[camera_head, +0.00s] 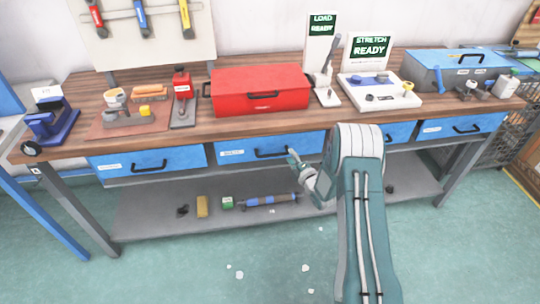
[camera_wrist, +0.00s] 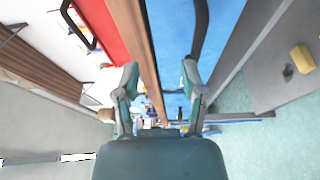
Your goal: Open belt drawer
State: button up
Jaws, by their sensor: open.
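A row of blue drawers with dark bar handles and small white labels runs under the wooden bench top; the label text is too small to read. My gripper (camera_head: 294,158) is in front of the second drawer from the left (camera_head: 232,155), near the right end of its handle (camera_head: 270,153). In the wrist view, my gripper (camera_wrist: 160,74) has its two fingers apart with nothing between them. A blue drawer front (camera_wrist: 170,30) and a dark handle (camera_wrist: 200,38) lie ahead of the fingers. Contact with the handle cannot be told. The drawer looks shut.
The bench top (camera_head: 330,118) juts above the drawers. It carries a red toolbox (camera_head: 260,90), a blue toolbox (camera_head: 455,70) and several tools. A grey lower shelf (camera_head: 150,215) holds a yellow block (camera_head: 202,206) and small items. The floor in front is mostly clear.

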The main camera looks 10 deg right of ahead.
jog(key=n+t+y, duration=0.1)
jog(key=n+y, duration=0.1)
send_near(273, 155)
jog(key=x, duration=1)
jog(key=shift+w+f, duration=0.25)
jog(key=shift+f, duration=0.1)
grip_shut()
